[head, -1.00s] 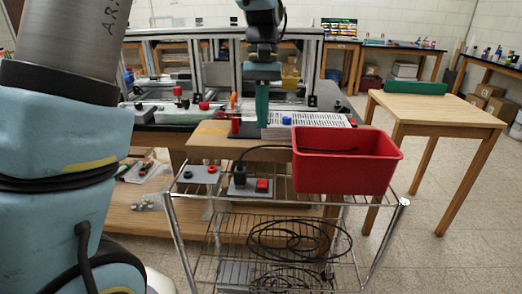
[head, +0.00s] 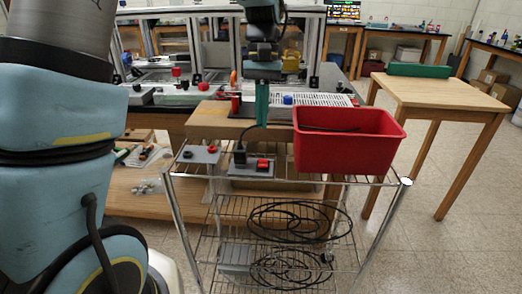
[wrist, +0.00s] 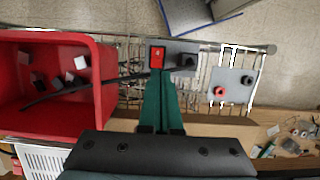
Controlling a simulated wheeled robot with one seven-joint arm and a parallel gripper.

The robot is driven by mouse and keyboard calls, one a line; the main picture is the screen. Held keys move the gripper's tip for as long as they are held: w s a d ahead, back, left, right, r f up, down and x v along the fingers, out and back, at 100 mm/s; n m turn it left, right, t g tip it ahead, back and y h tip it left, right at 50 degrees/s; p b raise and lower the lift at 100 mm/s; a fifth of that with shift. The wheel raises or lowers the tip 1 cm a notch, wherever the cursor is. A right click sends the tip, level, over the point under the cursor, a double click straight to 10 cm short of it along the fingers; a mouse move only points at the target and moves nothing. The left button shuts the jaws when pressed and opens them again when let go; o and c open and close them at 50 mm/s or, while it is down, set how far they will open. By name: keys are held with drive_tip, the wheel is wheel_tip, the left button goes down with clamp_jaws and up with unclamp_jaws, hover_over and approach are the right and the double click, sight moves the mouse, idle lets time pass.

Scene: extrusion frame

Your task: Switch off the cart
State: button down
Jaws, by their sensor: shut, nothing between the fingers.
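The cart (head: 381,221) is a chrome wire rack. On its top shelf sits a grey box (head: 246,171) with a red rocker switch (head: 263,163) and a black plug (head: 240,158) with a cable. The wrist view shows the red switch (wrist: 157,56) just beyond my fingertips, with the plug (wrist: 187,61) to its right. My gripper (head: 262,122) has teal fingers, shut and empty, pointing down above the box. In the wrist view the fingers (wrist: 161,82) appear in line with the switch. I cannot tell whether they touch it.
A red bin (head: 346,150) stands on the shelf right of the switch box, with a cable running into it. A second grey plate (head: 200,155) with a red and a black knob lies to the left. Coiled black cables (head: 292,222) lie on lower shelves. A workbench stands behind.

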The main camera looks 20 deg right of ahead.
sight(261, 161)
drive_tip(key=p+x, duration=0.1)
drive_tip(key=x, duration=0.8)
drive_tip(key=shift+p, duration=0.35)
drive_tip(key=shift+f, duration=0.15)
drive_tip(key=shift+s+f+t+b, duration=0.2)
drive_tip(key=shift+t+b, duration=0.1)
drive_tip(key=shift+b, duration=0.25)
drive_tip(key=shift+a+r, duration=0.1)
drive_tip(key=shift+w, duration=0.15)
drive_tip(key=shift+w+d+p, duration=0.35)
drive_tip(key=shift+w+p, duration=0.05)
drive_tip(key=shift+w, duration=0.3)
